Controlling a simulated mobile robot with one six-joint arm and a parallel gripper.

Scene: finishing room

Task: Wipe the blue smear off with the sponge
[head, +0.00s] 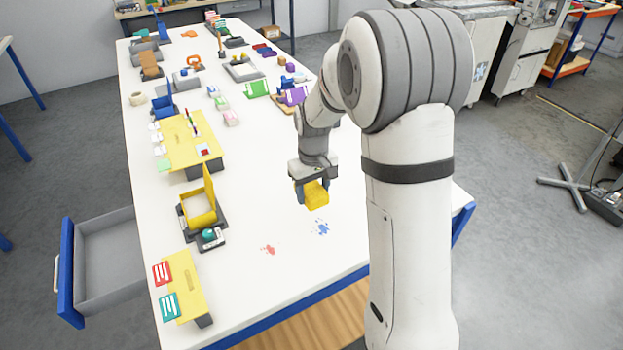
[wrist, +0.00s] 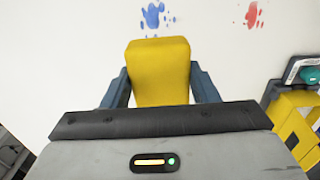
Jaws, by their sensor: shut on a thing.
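My gripper (head: 311,192) is shut on the yellow sponge (head: 316,194), which it holds over the white table. In the wrist view the sponge (wrist: 158,72) sits between the two dark fingers of my gripper (wrist: 160,88). The blue smear (head: 321,228) lies on the table a little nearer the front than the sponge, and the two look apart. It also shows just past the sponge's end in the wrist view (wrist: 152,14). A red smear (head: 268,250) lies to the left of the blue one in the head view and to the right in the wrist view (wrist: 252,14).
The white table (head: 290,285) is bare around the smears. A yellow open-lidded box (head: 200,212) and a dark base with a teal button (head: 208,236) stand to the left. An open drawer (head: 105,255) juts out at the left. Several small items fill the table's far end.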

